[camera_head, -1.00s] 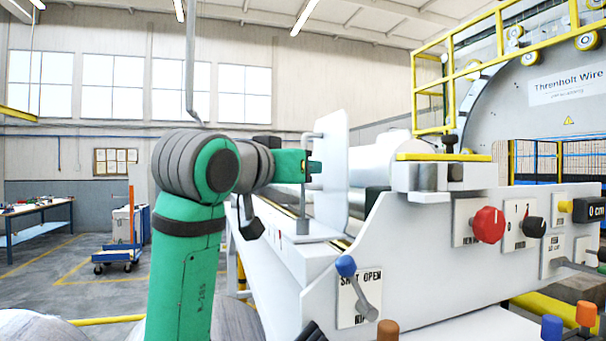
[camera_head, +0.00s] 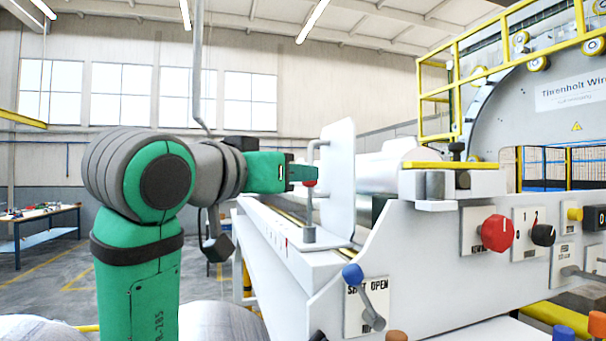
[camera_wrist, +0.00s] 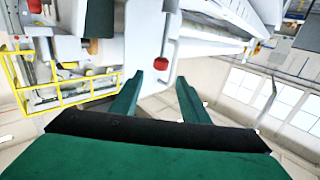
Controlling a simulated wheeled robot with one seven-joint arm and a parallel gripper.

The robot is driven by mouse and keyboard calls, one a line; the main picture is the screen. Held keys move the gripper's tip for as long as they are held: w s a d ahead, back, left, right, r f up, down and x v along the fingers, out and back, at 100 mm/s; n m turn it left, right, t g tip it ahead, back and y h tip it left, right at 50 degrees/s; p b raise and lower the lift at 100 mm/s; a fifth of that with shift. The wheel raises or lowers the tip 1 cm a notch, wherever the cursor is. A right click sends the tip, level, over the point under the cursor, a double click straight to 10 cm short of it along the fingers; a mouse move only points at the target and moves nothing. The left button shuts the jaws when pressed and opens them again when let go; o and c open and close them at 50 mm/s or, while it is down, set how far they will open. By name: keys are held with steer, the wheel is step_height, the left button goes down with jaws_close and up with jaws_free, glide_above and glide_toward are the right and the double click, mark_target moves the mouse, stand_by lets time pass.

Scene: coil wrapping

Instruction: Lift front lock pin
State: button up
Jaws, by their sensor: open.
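The front lock pin is an upright grey rod (camera_head: 309,212) with a red knob (camera_head: 310,183), standing beside the white upright plate (camera_head: 338,180) on the machine's rail. My gripper (camera_head: 304,173) is at the knob's height or slightly above and overlaps it in the head view. In the wrist view the red knob (camera_wrist: 161,63) shows just past the fingertips, in line with the gap between them. My gripper (camera_wrist: 158,80) is open, with nothing between its fingers. Whether a finger touches the knob, I cannot tell.
The white plate stands close beyond the fingertips. A control panel with a red dial (camera_head: 497,233) and a blue-knobbed lever (camera_head: 352,275) is to the right. A yellow railing (camera_head: 437,105) stands behind. A workbench (camera_head: 40,225) is far left.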

steer(key=v, duration=0.3)
steer(key=shift+s+a, duration=0.1)
steer(key=shift+s, duration=0.2)
steer(key=shift+w, duration=0.1)
